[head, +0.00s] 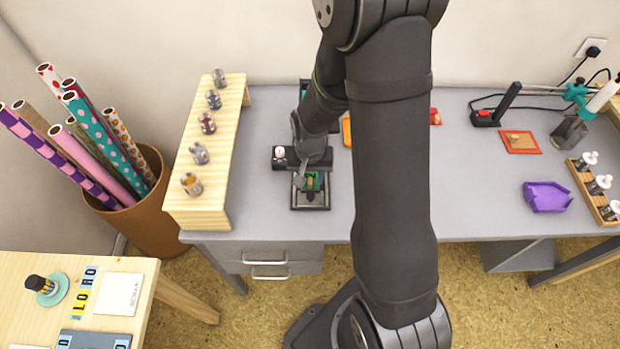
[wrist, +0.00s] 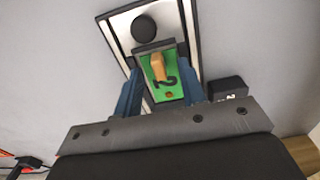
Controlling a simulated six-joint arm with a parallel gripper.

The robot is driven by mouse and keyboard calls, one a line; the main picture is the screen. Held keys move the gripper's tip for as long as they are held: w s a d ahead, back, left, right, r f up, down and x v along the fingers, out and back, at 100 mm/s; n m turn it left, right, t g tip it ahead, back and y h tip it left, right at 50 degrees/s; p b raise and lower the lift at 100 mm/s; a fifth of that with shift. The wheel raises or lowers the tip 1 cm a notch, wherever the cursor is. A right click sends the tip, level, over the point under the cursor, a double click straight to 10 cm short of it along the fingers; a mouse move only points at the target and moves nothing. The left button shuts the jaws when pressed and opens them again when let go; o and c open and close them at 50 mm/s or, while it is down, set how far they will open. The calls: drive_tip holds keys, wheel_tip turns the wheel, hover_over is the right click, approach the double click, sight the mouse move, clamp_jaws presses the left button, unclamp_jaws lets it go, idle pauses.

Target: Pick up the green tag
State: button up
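The green tag (wrist: 171,89) lies between my fingers in the wrist view. It is a small green plate with a tan wooden handle (wrist: 158,67) and a dark "2"-like mark. It rests over a black-framed inkpad (wrist: 117,38) with a light inside and a round black knob (wrist: 144,29). The tag also shows small in the head view (head: 312,181), on the black frame (head: 311,200). My gripper (wrist: 162,75) is open, its blue fingers spread on either side of the tag. I see no clear contact between fingers and tag.
A black box (wrist: 228,88) stands close to the right finger. A purple tray (head: 546,197) and an orange-red pad (head: 519,142) lie right.

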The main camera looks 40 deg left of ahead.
clamp_jaws()
drive_tip(key=shift+r, duration=0.15)
